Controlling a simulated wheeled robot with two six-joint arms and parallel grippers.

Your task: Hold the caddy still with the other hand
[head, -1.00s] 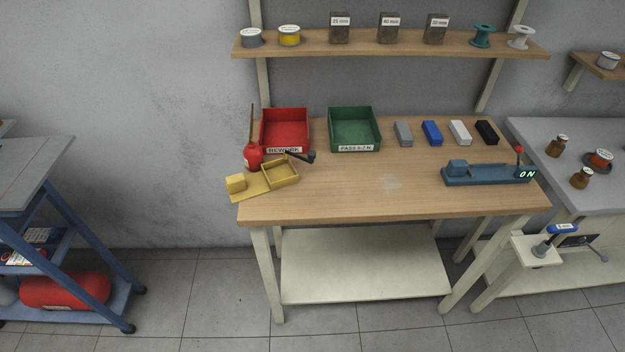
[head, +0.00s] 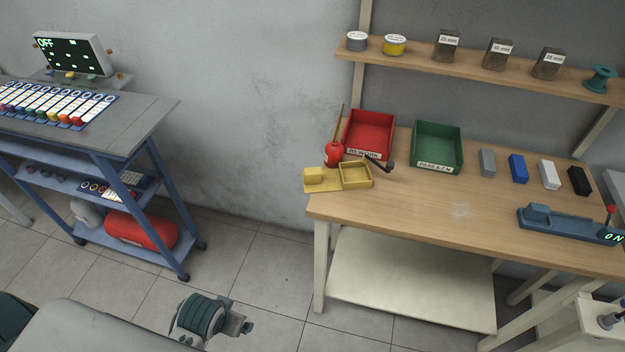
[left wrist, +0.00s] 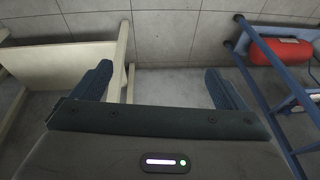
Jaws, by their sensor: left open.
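A yellow caddy (head: 337,187) sits at the left front corner of the wooden bench in the head view. It has a small block at its left end and an open compartment at its right. A dark-handled tool (head: 388,165) lies at the compartment's back right edge; I cannot tell whether it touches. My left gripper (left wrist: 158,88) shows in the left wrist view with its two blue fingers wide apart and nothing between them. It is over the floor, away from the caddy. Part of my arm shows at the bottom of the head view. My right gripper is not in view.
A red oil can (head: 334,154) stands just behind the caddy, beside a red bin (head: 368,152) and a green bin (head: 438,167). A blue cart (head: 120,148) stands to the left. The bench middle is clear, and floor is open between cart and bench.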

